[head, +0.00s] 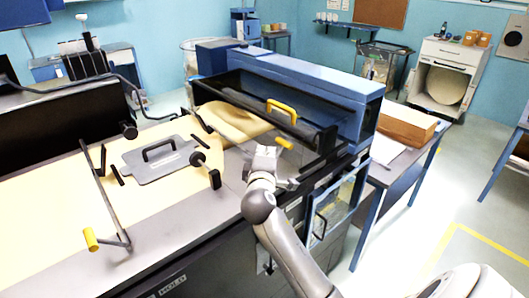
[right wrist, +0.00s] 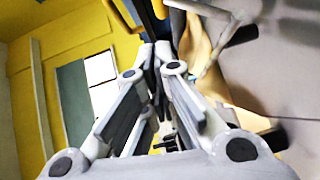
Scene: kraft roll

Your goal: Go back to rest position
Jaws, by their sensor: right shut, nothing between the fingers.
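My right gripper (head: 268,152) is at the front of the blue machine (head: 320,90), above the table's right end, its arm coming up from the bottom of the head view. Its fingers are shut with nothing between them. The right wrist view also shows the shut fingers (right wrist: 163,52), pointing away from the camera. A yellow knob or lever end (head: 284,143) shows just beyond the gripper. The machine's yellow handle (head: 282,108) is behind and above it, apart from the fingers. My left gripper does not show in the head view.
Kraft paper (head: 60,215) lies over the table. On it are a grey plate with a black handle (head: 160,160) and a bar with a yellow grip (head: 90,239). Open floor (head: 410,225) lies farther right.

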